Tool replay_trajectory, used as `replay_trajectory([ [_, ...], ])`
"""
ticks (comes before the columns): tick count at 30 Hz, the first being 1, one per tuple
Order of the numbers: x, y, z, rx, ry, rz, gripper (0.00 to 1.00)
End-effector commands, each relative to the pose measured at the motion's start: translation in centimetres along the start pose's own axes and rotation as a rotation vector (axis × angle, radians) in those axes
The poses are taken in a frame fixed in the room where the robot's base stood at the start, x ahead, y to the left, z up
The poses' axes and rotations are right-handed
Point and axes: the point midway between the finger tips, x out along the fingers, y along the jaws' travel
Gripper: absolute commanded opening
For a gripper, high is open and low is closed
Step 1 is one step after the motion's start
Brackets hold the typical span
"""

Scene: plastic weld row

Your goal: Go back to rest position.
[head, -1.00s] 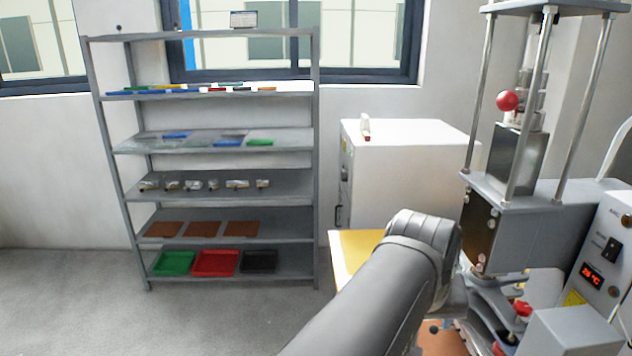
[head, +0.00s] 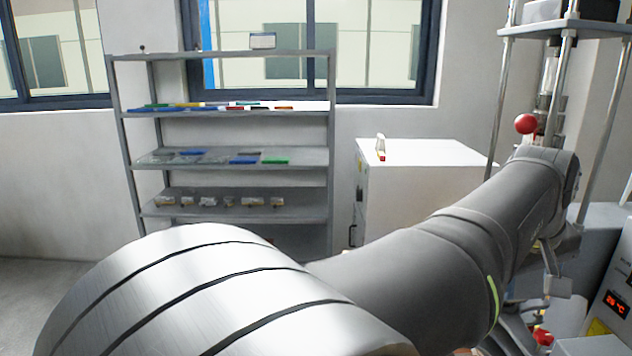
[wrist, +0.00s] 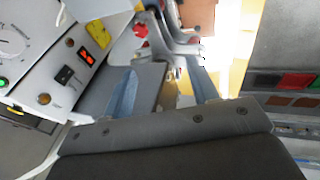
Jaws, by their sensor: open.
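My arm reaches across the head view from the lower middle to the right, in front of the press machine (head: 590,240). My gripper (wrist: 163,84) shows in the wrist view with its two bluish-grey fingers spread apart. No object is clearly held between them. Grey machine parts and a tan patch show behind and between the fingers; their distance from the fingers I cannot tell. In the head view the gripper is small and partly hidden at the arm's far end by the press.
The press has upright rods, a red ball knob (head: 525,124) and a control box with a red display (head: 615,304). A white cabinet (head: 430,160) stands behind the arm. A grey shelf (head: 230,138) with plates and small parts stands at the back left. My arm hides the lower shelves.

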Motion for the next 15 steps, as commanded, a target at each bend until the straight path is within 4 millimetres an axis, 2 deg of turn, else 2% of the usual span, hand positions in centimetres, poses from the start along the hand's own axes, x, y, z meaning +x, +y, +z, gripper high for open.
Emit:
replay_trajectory([
  [6, 0.05, 1.25, -0.15, -0.014, -0.008, 0.003, 0.54],
  [15, 0.03, 1.30, -0.17, -0.016, -0.008, 0.003, 0.54],
])
